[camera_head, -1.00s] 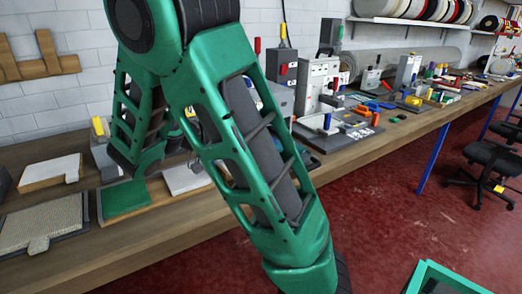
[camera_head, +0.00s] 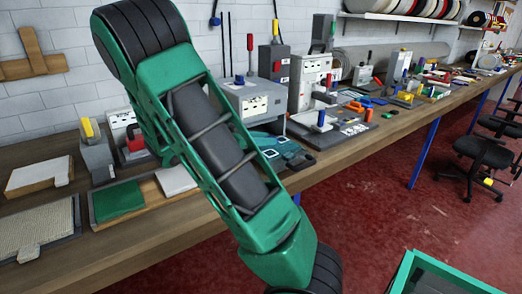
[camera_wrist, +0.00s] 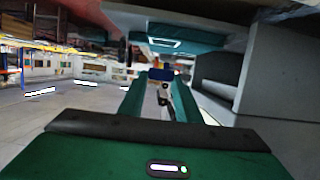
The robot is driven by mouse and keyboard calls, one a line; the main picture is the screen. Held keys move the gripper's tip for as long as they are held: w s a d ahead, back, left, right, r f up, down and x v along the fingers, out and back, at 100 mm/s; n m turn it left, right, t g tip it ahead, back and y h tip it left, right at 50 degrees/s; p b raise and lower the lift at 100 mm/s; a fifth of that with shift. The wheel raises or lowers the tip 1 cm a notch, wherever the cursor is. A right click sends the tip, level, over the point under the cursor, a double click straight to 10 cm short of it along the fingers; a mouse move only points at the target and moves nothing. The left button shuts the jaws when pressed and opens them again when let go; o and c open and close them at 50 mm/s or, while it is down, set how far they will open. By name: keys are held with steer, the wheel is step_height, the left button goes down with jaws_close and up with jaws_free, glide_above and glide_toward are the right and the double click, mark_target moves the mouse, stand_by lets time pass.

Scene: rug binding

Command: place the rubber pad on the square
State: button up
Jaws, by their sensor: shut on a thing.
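My gripper (camera_wrist: 161,82) shows in the wrist view, its two green fingers reaching away from the camera. They are shut on a small dark blue piece (camera_wrist: 160,73), which seems to be the rubber pad; its shape is hard to make out. In the head view my arm crosses the middle, and the held piece cannot be told clearly. A green square patch (camera_head: 118,201) lies on a shallow tray on the bench at the left. I cannot tell for sure whether it is the task's square. My gripper is away from it, to the right.
On the bench (camera_head: 150,236), a beige woven sample (camera_head: 38,226) lies left of the green patch and a white-topped block (camera_head: 40,174) behind it. Grey devices (camera_head: 97,155) stand at the back. Machines and small coloured parts crowd the right.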

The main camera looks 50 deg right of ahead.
mark_target(264, 155)
steer(key=shift+f, duration=1.95)
steer(key=o, duration=1)
steer(key=shift+f, duration=0.1)
